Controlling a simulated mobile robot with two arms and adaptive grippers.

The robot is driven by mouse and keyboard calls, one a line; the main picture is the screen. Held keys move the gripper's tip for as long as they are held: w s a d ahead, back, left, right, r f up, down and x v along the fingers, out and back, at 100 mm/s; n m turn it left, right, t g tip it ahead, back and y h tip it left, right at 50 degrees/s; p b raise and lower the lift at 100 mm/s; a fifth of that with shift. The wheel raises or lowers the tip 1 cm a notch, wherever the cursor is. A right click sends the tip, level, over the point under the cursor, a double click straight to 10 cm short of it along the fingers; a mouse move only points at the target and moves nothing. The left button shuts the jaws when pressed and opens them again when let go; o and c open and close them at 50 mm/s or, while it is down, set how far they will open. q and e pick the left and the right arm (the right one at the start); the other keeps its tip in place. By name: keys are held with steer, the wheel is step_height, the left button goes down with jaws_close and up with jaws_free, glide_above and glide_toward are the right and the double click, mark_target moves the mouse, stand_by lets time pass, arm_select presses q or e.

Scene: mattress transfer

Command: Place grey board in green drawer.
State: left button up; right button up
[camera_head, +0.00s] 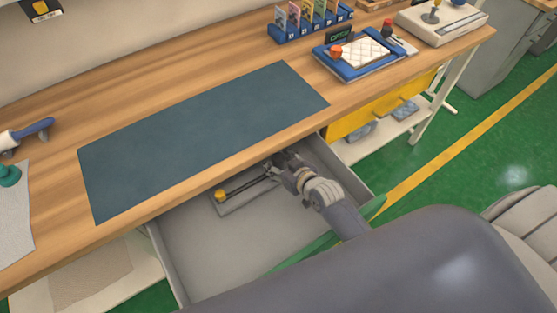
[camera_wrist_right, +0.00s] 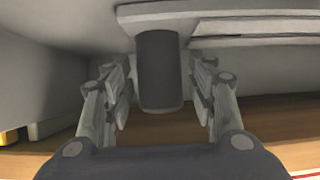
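The grey board (camera_head: 235,207) lies inside the open drawer (camera_head: 205,255), near its back and under the table edge. It carries a dark bar and a yellow knob. My right gripper (camera_head: 276,163) reaches down into the drawer at the board's right end. In the right wrist view, its two fingers (camera_wrist_right: 160,95) stand on either side of a dark cylindrical handle (camera_wrist_right: 159,70) on a grey surface. Narrow gaps show between fingers and handle. The drawer's green front (camera_head: 300,255) is partly hidden behind my arm and body. My left gripper is not in view.
A dark mat (camera_head: 200,135) lies bare on the wooden table (camera_head: 150,75). A blue rack (camera_head: 310,25), a blue tray (camera_head: 355,55) and a white device (camera_head: 440,20) stand at the back right. A blue-handled tool (camera_head: 30,131) lies at left. A yellow drawer (camera_head: 350,122) is at right.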

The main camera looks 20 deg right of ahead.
steer(key=shift+s+r, duration=0.1)
steer(key=shift+r, duration=0.1)
steer(key=shift+v, duration=3.7)
